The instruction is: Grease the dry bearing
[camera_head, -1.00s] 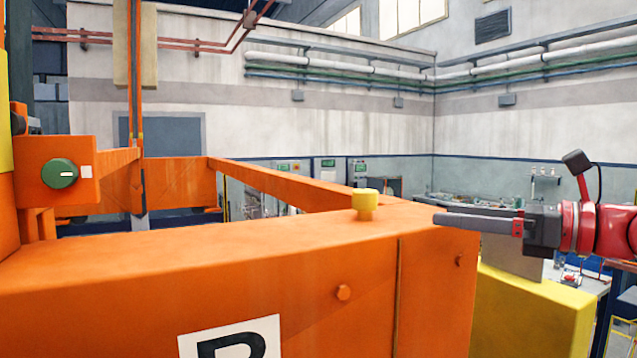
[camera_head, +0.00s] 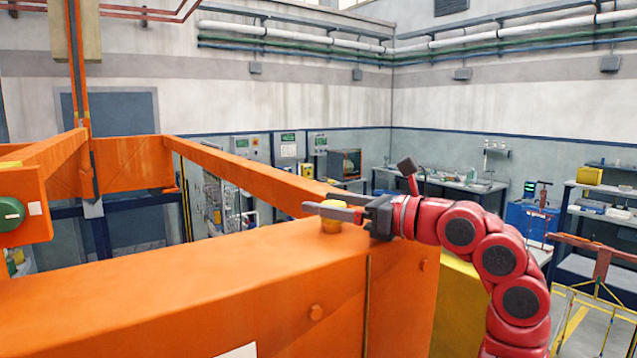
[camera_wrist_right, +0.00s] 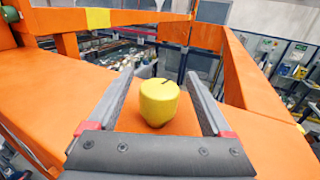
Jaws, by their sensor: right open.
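A yellow cap (camera_head: 333,224) stands on top of the orange beam (camera_head: 220,290); whether it belongs to the bearing I cannot tell. My right gripper (camera_head: 316,202) reaches in from the right, with its fingers level over the beam at the cap. In the right wrist view, the yellow cap (camera_wrist_right: 160,103) stands upright between the two open fingers (camera_wrist_right: 160,75), with a gap on each side. The fingers partly cover the cap in the head view. I see no grease tool held. My left gripper is out of view.
A second orange beam (camera_head: 250,180) runs behind the cap. A green knob (camera_head: 11,214) sits on an orange block at the left. A workbench (camera_head: 450,187) and a blue cabinet (camera_head: 528,222) stand at the back right.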

